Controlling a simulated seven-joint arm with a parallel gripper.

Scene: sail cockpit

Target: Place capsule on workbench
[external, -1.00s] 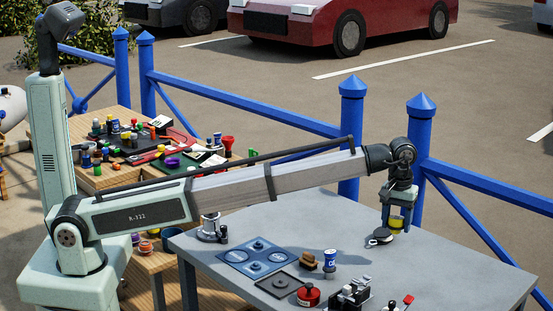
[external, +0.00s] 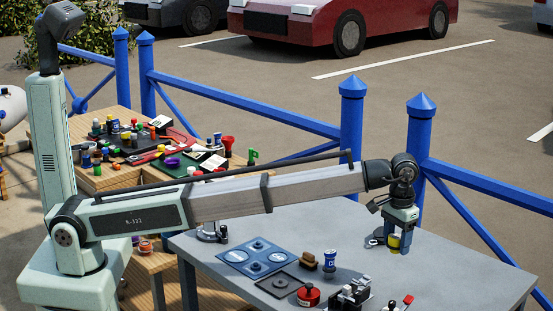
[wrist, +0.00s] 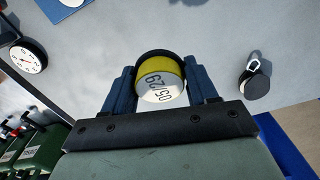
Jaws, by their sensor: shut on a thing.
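The capsule (external: 393,242) is a short yellow cylinder. In the wrist view the capsule (wrist: 162,83) shows a pale end with printed digits and a dark rim at its far side. My gripper (external: 397,247) is shut on it, with one blue finger on each side; the gripper (wrist: 163,88) also shows in the wrist view. The grey workbench (external: 440,262) lies below the gripper, near its far right corner. The fingertips are low, at or just above the workbench top. I cannot tell whether the capsule touches the surface.
A small dark disc with a metal loop (wrist: 255,84) lies close to the gripper. A round white dial (wrist: 28,57) is farther off. Bench around the gripper is mostly bare.

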